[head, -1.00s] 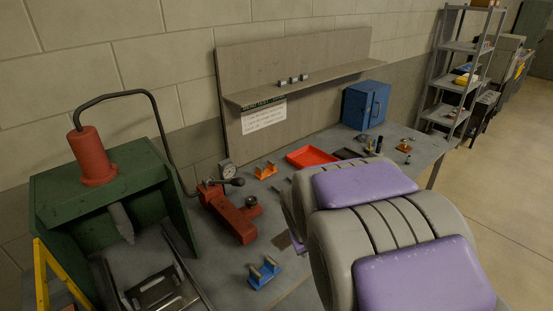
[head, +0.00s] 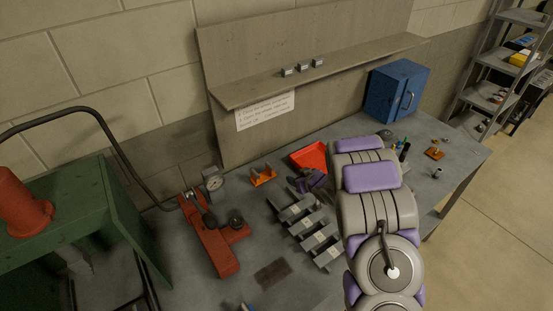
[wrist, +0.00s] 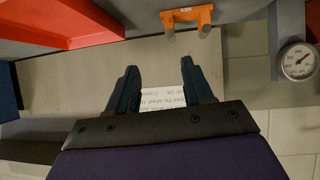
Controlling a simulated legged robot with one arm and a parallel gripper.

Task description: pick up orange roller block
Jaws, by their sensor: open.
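The orange roller block (head: 263,176) sits on the workbench, between the pressure gauge and the red tray. In the wrist view the orange roller block (wrist: 187,19) is at the top edge, with its two grey rollers beyond my fingertips. My gripper (wrist: 160,68) is open with nothing between its fingers. In the head view my gripper (head: 311,181) is partly hidden by my arm, close to the right of the block and apart from it.
A red tray (head: 309,157) lies behind my gripper. Grey slotted blocks (head: 305,228) stand in front, and a red pump (head: 213,240) with a gauge (head: 212,178) is at left. A backboard with shelf (head: 320,71) rises behind; a blue cabinet (head: 396,90) is at right.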

